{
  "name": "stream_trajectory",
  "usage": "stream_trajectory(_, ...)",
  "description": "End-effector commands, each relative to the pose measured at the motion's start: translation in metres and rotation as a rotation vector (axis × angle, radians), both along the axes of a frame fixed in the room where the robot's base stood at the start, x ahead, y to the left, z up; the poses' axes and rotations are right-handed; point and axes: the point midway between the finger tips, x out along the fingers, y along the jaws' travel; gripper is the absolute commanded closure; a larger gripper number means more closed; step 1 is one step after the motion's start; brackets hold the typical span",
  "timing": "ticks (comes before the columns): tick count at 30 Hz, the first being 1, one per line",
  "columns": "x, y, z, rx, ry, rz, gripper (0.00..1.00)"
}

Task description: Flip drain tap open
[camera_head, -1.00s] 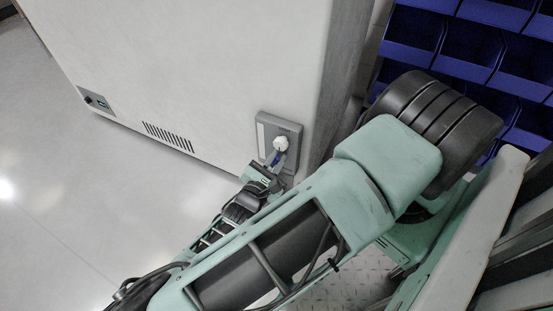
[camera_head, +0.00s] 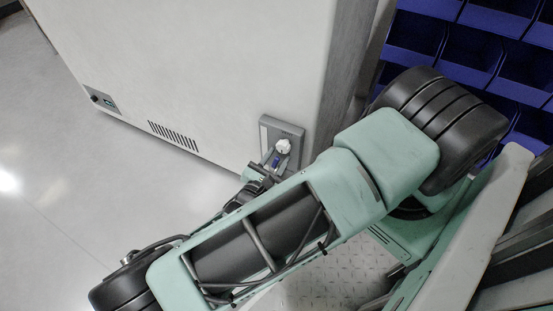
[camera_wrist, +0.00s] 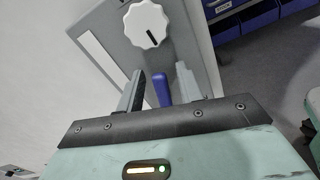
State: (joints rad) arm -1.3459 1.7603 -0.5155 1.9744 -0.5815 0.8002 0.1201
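The drain tap shows as a small blue lever (camera_wrist: 162,90) on a grey panel (camera_wrist: 186,22) in the wrist view, below a white round knob (camera_wrist: 147,27). In the head view the blue lever (camera_head: 275,162) sits low on the same panel, under the knob (camera_head: 283,146). My gripper (camera_wrist: 160,82) is open, with one finger on each side of the lever in the wrist view. A gap shows on both sides, and I cannot tell how deep the lever sits between the fingers. In the head view my forearm partly hides my gripper (camera_head: 267,171).
The panel is on a large white cabinet (camera_head: 200,60) with a vent (camera_head: 172,135) and a small switch plate (camera_head: 101,101). Blue bins (camera_head: 470,50) stand at the upper right. Pale floor (camera_head: 60,210) lies open at the left.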

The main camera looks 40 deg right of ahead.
Motion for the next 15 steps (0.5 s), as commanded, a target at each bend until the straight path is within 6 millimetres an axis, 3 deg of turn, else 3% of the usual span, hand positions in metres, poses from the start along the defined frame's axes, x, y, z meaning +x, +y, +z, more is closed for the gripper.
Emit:
stream_trajectory(8, -0.003, 0.009, 0.001, 0.003, 0.000, 0.002, 0.64)
stream_trajectory(15, -0.018, 0.053, 0.002, 0.007, 0.000, 0.003, 0.64)
